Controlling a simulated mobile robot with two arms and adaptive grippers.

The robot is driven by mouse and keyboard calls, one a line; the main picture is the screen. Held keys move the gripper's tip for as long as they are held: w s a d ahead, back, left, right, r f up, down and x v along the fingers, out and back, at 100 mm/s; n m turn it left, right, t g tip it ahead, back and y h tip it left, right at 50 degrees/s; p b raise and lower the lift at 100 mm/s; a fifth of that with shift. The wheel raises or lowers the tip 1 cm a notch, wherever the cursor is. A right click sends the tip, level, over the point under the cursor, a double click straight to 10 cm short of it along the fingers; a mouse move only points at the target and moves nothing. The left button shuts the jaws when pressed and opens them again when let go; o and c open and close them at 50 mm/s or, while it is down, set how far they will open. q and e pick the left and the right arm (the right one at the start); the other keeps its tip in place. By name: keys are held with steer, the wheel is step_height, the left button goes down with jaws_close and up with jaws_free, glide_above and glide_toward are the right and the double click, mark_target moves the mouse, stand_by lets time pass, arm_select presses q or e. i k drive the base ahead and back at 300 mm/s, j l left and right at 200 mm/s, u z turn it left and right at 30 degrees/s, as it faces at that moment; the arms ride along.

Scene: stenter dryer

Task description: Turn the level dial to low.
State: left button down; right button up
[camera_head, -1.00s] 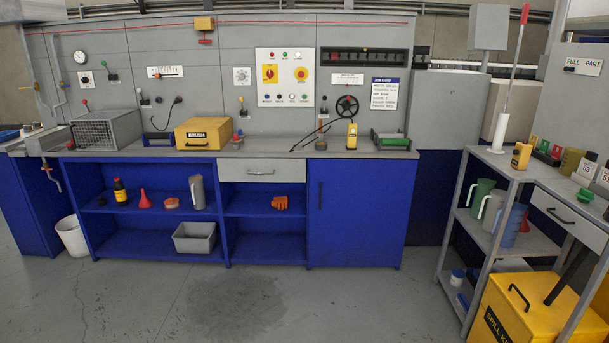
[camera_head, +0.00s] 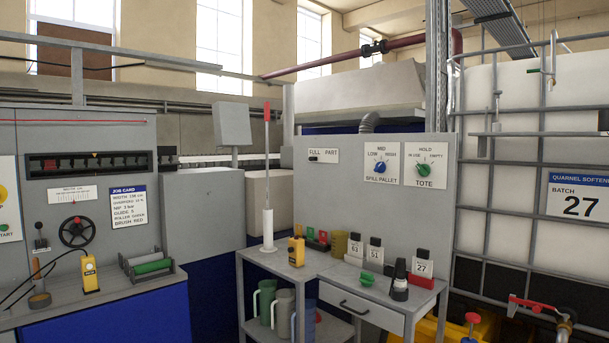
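A dial with a blue knob (camera_head: 380,167) sits on a white plate marked LOW, MID, a right-hand word that looks like HIGH, and SPILL PALLET. The plate is on the grey upright panel (camera_head: 330,200) right of centre. The LOW mark is at the knob's upper left. Which mark the knob points to is too small to tell. Beside it on the right is a green knob (camera_head: 423,170) on a plate marked HOLD, IN USE, EMPTY and TOTE. Neither of my grippers shows.
Below the panel, a grey bench (camera_head: 345,283) holds small labelled bottles (camera_head: 375,252), a dark cone-shaped item (camera_head: 399,280) and a yellow device (camera_head: 296,250). A caged white tote (camera_head: 520,130) stands at the right. A FULL/PART slider (camera_head: 323,156) is left of the dials.

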mark_target(379, 166)
steer(key=i+j+z, duration=0.1)
steer(key=z, duration=0.2)
steer(key=i+j+z, duration=0.25)
steer(key=i+j, duration=0.25)
steer(key=i, duration=0.25)
steer(key=i+j, duration=0.25)
steer(key=i, duration=0.3)
steer(key=u, duration=0.05)
